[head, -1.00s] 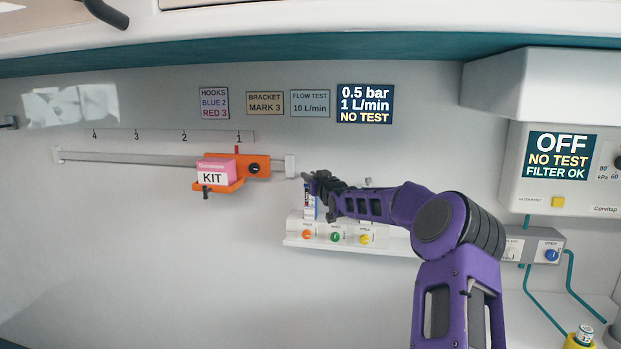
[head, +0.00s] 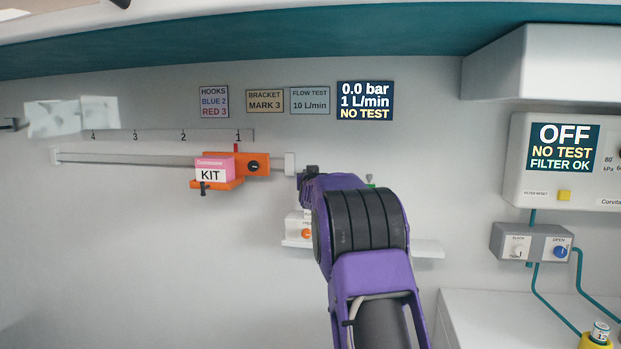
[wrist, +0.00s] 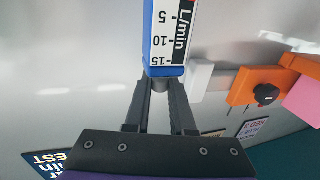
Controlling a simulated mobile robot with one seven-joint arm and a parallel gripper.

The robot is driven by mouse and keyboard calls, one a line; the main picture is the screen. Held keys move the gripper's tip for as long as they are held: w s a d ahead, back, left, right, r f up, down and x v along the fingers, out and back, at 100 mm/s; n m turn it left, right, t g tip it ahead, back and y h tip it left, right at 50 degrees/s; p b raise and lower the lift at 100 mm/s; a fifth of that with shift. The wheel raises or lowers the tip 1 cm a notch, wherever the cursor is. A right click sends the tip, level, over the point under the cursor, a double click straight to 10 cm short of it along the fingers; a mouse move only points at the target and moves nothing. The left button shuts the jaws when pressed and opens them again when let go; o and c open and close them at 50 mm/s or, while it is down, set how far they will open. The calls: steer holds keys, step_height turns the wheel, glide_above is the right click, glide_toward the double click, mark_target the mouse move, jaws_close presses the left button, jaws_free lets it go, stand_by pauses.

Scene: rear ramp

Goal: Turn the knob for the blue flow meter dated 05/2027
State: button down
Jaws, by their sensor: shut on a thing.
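A blue flow meter (wrist: 150,38) with a white L/min scale marked 5, 10 and 15 shows upside down at the top of the wrist view. No date on it can be read in this view. My gripper (wrist: 161,86) is shut on a small grey knob (wrist: 160,84) at the meter's 15 end, with one finger on each side. In the head view my gripper (head: 307,174) is by the right end of the wall rail, and my arm hides the meter and knob. The dark display (head: 365,101) reads 0.0 bar, 1 L/min, NO TEST.
A shelf (head: 430,249) is mostly behind my arm. An orange bracket (head: 254,158) with a pink and white KIT box (head: 211,170) sits on the rail (head: 130,159) to the left. A grey valve box (head: 530,243) is on the right.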

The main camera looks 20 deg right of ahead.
steer(key=shift+a+r+m+g+h+p, duration=0.15)
steer(key=shift+m+g+h+p, duration=0.45)
steer(key=shift+p, duration=0.9)
steer(key=shift+r+m+g+h+p, duration=0.15)
steer(key=shift+m+h+p, duration=0.45)
steer(key=shift+h+p, duration=0.7)
steer(key=shift+f+m+g+h+p, duration=0.3)
steer(key=shift+m+g+h+p, duration=0.55)
steer(key=shift+p, duration=0.3)
steer(key=shift+f+m+h, duration=0.1)
steer(key=shift+m+h, duration=0.15)
steer(key=shift+h, duration=0.1)
steer(key=c, duration=0.8)
jaws_free()
steer(key=shift+o, duration=0.2)
steer(key=b+v, duration=0.1)
steer(key=v, duration=1.6)
steer(key=shift+r, duration=0.25)
steer(key=shift+a, duration=0.15)
